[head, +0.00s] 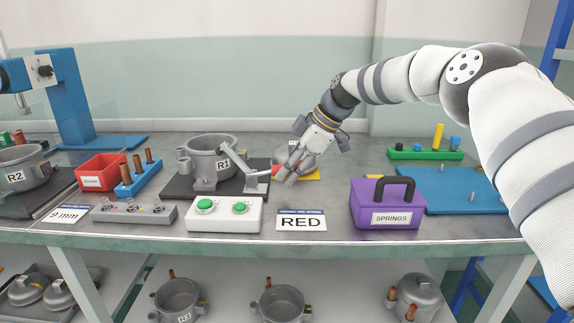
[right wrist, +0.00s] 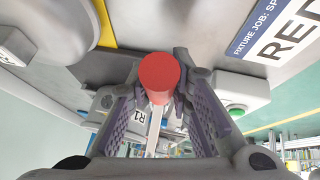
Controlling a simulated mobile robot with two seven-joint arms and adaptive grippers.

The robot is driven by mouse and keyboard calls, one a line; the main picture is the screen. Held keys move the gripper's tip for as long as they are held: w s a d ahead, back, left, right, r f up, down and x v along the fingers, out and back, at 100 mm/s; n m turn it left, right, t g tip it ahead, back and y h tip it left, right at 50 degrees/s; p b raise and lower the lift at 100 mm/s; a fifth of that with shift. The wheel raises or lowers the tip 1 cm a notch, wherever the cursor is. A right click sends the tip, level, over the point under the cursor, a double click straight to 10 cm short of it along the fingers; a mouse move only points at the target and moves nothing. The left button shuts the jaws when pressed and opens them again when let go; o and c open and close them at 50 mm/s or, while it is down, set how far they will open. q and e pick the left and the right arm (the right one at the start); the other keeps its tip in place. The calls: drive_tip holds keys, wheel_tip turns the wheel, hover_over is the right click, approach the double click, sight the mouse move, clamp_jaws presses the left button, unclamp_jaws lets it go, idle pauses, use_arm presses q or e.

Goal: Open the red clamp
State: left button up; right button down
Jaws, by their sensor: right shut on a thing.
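The clamp (head: 252,180) stands on the dark fixture plate beside the grey pot marked R1 (head: 208,161). Its grey arm slants up toward the pot's rim, and its lever points right, ending in a red grip (head: 276,172). My right gripper (head: 286,173) reaches down from the upper right and is shut on the red grip. In the right wrist view the round red end of the grip (right wrist: 159,78) sits between both fingers of my right gripper (right wrist: 160,92). My left gripper is not in view.
A RED sign (head: 301,222) and a white box with two green buttons (head: 224,215) stand in front of the clamp. A grey domed part on a yellow base (head: 308,175) is behind my gripper. A purple SPRINGS box (head: 386,205) stands to the right.

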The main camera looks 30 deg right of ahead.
drive_tip(key=shift+s+f, duration=0.1)
drive_tip(key=shift+f, duration=0.25)
drive_tip(key=c, duration=1.4)
unclamp_jaws()
drive_tip(key=shift+c, duration=0.2)
drive_tip(key=v, duration=1.2)
drive_tip(key=shift+d, duration=0.15)
